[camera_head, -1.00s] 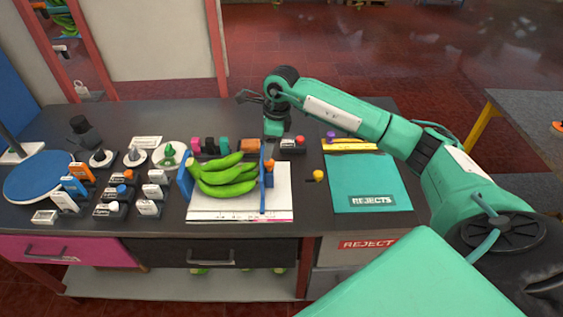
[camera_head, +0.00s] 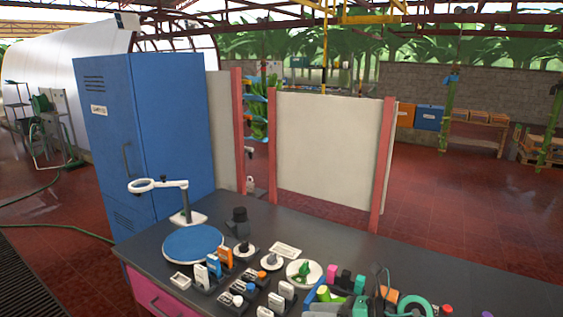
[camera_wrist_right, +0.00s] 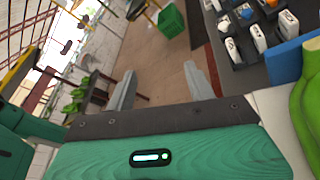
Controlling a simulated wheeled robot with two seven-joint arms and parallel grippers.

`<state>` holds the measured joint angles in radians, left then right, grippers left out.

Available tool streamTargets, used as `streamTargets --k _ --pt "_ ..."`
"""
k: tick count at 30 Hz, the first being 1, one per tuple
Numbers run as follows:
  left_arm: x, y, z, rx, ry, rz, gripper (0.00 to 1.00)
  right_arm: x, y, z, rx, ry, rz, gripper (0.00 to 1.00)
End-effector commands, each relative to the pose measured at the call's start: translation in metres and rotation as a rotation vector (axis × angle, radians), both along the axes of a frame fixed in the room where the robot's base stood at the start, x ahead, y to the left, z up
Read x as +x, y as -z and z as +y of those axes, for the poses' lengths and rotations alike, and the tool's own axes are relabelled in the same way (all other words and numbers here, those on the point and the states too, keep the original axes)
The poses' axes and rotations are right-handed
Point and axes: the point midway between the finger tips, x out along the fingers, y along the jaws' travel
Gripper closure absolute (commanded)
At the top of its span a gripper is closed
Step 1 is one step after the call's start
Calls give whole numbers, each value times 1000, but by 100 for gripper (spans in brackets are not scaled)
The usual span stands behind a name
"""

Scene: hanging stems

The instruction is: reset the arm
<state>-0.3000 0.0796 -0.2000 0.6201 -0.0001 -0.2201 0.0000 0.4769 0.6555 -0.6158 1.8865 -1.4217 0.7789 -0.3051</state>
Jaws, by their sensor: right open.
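My right gripper (camera_wrist_right: 160,82) is open in the right wrist view, with its two grey fingers apart and nothing between them. Part of my right arm (camera_head: 412,303) shows at the bottom edge of the head view; its gripper cannot be made out clearly there. Green bananas (camera_wrist_right: 307,112) show at the right edge of the wrist view, beside the gripper and apart from its fingers. My left gripper is in neither view.
The dark workbench (camera_head: 440,272) holds a round blue turntable (camera_head: 193,244), a stand with a white ring (camera_head: 186,205) and several small labelled devices. A tall blue cabinet (camera_head: 150,130) stands behind its left end. A cream panel (camera_head: 330,150) stands behind the bench.

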Motion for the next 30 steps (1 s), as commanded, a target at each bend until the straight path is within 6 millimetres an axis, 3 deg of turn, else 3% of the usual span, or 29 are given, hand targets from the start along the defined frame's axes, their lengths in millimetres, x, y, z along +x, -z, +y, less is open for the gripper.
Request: streamTargets --k 2,5,9,14,17,23,26,30 --pt "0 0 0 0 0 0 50 -8 -19 13 202 72 59 45" --pt "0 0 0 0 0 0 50 -10 -43 15 445 183 148 45" --pt "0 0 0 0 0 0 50 -8 -63 -4 761 369 307 45" --pt "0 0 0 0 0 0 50 -5 -56 -46 1081 620 526 45" --pt "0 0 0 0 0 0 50 -9 -35 -75 1253 797 681 45" --pt "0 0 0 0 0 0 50 -40 34 -128 1518 1190 1018 45" --pt "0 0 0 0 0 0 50 -71 75 -145 1604 1405 1196 45" --pt "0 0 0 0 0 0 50 -128 128 -157 1660 1709 1443 45"
